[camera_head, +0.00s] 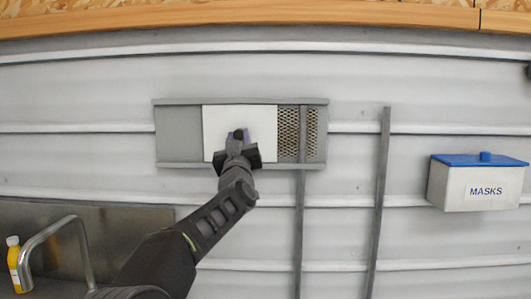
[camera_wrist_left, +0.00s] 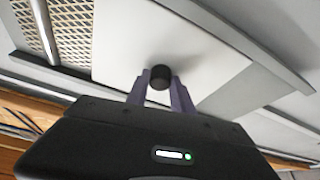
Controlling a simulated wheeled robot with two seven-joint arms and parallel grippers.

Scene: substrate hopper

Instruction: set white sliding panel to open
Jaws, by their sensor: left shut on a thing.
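The white sliding panel (camera_head: 225,118) sits in a grey rail frame (camera_head: 178,137) on the corrugated wall. Mesh (camera_head: 289,125) shows to the right of the panel, and plain grey backing shows to its left. My left gripper (camera_head: 238,137) is at the panel's lower middle. In the left wrist view the gripper (camera_wrist_left: 160,88) has its two fingers shut on the panel's round black knob (camera_wrist_left: 159,74). The panel (camera_wrist_left: 205,65) and mesh (camera_wrist_left: 68,25) also show there. My right gripper is in neither view.
A white masks box (camera_head: 481,188) with a blue lid hangs at the right. Two vertical grey bars (camera_head: 378,200) stand below and right of the frame. A steel basin with a curved tap (camera_head: 55,228) and a yellow bottle (camera_head: 14,262) are at the lower left.

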